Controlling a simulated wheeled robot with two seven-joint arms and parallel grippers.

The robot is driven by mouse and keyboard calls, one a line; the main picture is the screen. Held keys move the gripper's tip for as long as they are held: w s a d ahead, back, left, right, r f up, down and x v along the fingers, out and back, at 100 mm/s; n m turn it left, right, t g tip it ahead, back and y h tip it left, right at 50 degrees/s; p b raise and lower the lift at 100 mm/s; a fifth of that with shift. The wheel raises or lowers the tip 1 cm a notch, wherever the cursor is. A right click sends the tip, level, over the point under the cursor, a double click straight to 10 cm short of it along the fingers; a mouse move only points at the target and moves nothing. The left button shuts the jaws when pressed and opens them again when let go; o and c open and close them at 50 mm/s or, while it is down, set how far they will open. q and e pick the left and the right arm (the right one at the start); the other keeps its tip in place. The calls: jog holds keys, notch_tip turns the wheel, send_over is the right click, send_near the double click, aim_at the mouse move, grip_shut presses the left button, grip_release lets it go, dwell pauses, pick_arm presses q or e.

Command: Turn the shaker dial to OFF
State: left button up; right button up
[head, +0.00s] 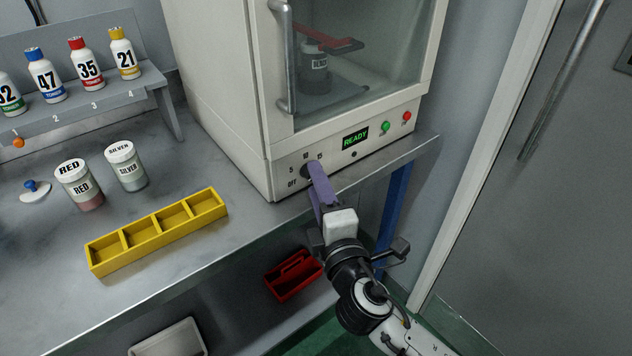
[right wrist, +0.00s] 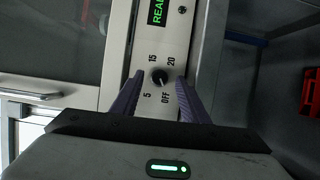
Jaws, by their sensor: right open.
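The shaker (head: 215,90) is a cream cabinet with a glass door on the metal bench. Its black dial (right wrist: 159,76) sits on the front panel, among the printed marks 5, 15, 20 and OFF in the right wrist view. Which mark the dial points at is too small to tell. My right gripper (head: 316,175) is at the lower left of the panel, in front of the dial, and partly hides it in the head view. In the right wrist view its purple fingers (right wrist: 159,88) are open, one on each side of the dial, with gaps visible. My left gripper is not in view.
The panel also has a READY display (head: 355,138), a green button (head: 385,127) and a red button (head: 407,116). A black jar (head: 314,68) stands behind the door glass. A yellow tray (head: 160,240) and two labelled jars are on the bench at left.

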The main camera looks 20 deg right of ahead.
jog(key=s+b, duration=0.1)
jog(key=s, duration=0.8)
jog(key=shift+a, duration=0.15)
jog(key=s+d+f+m+g+h, duration=0.1)
jog(key=s+d+f+m+g, duration=0.3)
jog(key=d+f+m, duration=0.15)
jog(key=s+d+f+m+g+h, duration=0.1)
jog(key=s+d+f+m+g, duration=0.35)
jog(key=f, duration=0.25)
jog(key=s+a+f+m+g+y, duration=0.3)
jog(key=s+f+m+g, duration=0.35)
jog(key=s, duration=0.55)
jog(key=w+a+f+t+y, duration=0.1)
jog(key=w+a+f+t, duration=0.1)
jog(key=f, duration=0.4)
jog(key=w+a+f+t+y, duration=0.1)
jog(key=w+a+f+t, duration=0.1)
jog(key=f, duration=0.3)
jog(key=shift+w+a+f+n+t, duration=0.25)
jog(key=shift+a+f+n+t, duration=0.15)
jog(key=shift+a+t, duration=0.4)
